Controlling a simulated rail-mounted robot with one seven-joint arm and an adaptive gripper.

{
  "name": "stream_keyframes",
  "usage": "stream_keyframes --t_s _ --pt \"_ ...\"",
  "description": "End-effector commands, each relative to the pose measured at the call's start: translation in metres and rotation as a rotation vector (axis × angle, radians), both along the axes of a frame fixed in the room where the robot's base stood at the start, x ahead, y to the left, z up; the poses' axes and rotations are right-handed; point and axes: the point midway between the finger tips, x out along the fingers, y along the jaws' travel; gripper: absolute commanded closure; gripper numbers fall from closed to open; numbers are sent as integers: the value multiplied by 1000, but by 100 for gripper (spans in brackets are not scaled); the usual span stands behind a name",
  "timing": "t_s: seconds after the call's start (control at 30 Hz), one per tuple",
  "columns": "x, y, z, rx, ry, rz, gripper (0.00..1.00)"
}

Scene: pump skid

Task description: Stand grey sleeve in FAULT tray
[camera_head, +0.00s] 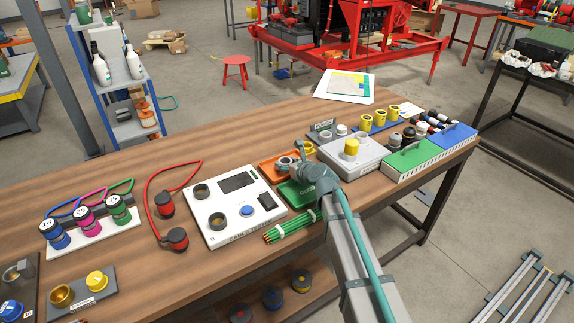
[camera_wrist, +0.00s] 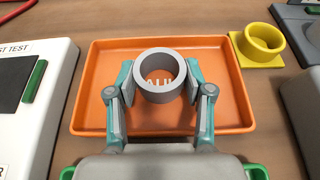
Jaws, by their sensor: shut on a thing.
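The grey sleeve (camera_wrist: 160,97) is an open ring held upright between the two teal fingers of my gripper (camera_wrist: 159,92) in the wrist view. The orange FAULT tray (camera_wrist: 102,56) lies directly under it, and part of its lettering shows through the sleeve's bore. I cannot tell whether the sleeve's base touches the tray floor. In the head view my gripper (camera_head: 299,163) is over the orange tray (camera_head: 266,172), and the sleeve (camera_head: 286,161) shows small beside the fingers.
A yellow ring on a yellow base (camera_wrist: 262,42) stands just right of the tray. The white cable tester (camera_head: 234,205) is to the left. A green tray (camera_head: 290,196) is in front, partly under my arm. A grey box with a yellow sleeve (camera_head: 351,149) stands to the right.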

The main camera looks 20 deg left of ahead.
Motion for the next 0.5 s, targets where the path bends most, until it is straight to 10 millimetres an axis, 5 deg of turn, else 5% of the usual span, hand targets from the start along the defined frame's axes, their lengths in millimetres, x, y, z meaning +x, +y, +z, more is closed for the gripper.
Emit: stream_keyframes --t_s 0.33,0.37,0.5 --pt "0 0 -3 0 0 0 72" --pt "0 0 -3 0 0 0 44" --pt "0 0 -2 0 0 0 24"
